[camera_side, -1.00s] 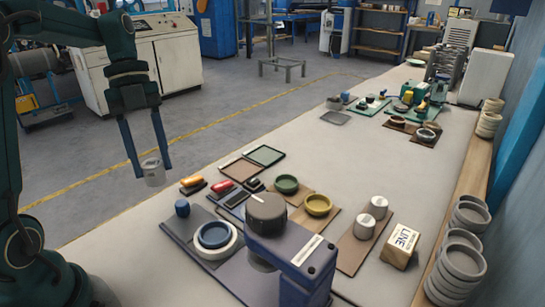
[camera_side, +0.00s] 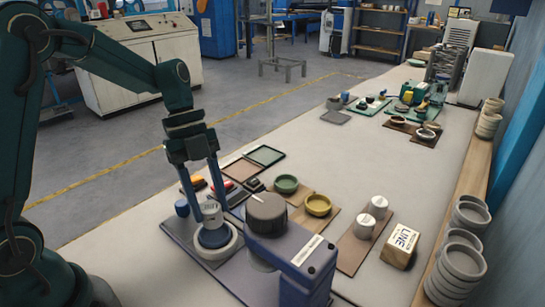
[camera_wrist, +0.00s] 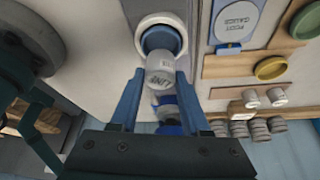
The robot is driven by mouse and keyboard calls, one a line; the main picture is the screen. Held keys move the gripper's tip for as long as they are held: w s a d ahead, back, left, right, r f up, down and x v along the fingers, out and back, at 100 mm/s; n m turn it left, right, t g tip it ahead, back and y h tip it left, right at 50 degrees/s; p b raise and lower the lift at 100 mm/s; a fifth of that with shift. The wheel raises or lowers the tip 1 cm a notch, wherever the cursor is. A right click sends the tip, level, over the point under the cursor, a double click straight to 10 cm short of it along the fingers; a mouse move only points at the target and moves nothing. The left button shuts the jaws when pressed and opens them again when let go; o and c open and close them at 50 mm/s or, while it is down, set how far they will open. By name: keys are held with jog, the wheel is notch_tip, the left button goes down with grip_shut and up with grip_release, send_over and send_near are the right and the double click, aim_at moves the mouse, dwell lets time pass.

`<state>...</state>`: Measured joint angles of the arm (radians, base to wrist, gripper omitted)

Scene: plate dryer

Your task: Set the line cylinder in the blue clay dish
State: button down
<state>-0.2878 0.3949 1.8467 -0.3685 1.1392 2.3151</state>
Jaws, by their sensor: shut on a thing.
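My gripper (camera_side: 208,203) is shut on the white line cylinder (camera_side: 209,213), which hangs upright between the fingertips. In the wrist view the cylinder (camera_wrist: 160,72) shows dark lettering on its side. The blue clay dish (camera_side: 213,238) sits in a pale ring on a dark board, right under the cylinder. In the wrist view the dish (camera_wrist: 161,37) shows just beyond the cylinder, which covers its near edge. The cylinder's lower end overlaps the dish in both views; I cannot tell whether it touches the dish.
A small blue knob (camera_side: 182,207) stands left of the dish. A dark round-topped device (camera_side: 267,212) with a blue body stands close on the right. Green (camera_side: 286,184) and yellow (camera_side: 318,204) dishes, two white cylinders (camera_side: 365,226) and a LINE box (camera_side: 400,246) lie farther right.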

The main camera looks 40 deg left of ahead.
jog(key=shift+f, duration=1.65)
jog(key=shift+f, duration=0.2)
jog(key=shift+c, duration=1.9)
grip_release()
jog(key=shift+f, duration=0.1)
jog(key=shift+r, duration=0.35)
jog(key=v, duration=1.1)
jog(key=n+t+y, duration=0.4)
jog(key=n+t, duration=0.3)
jog(key=n, duration=1.4)
send_near(207, 202)
jog(key=s+d, duration=0.1)
jog(key=s, duration=0.4)
jog(key=shift+s+d+f, duration=0.35)
jog(key=shift+s, duration=0.05)
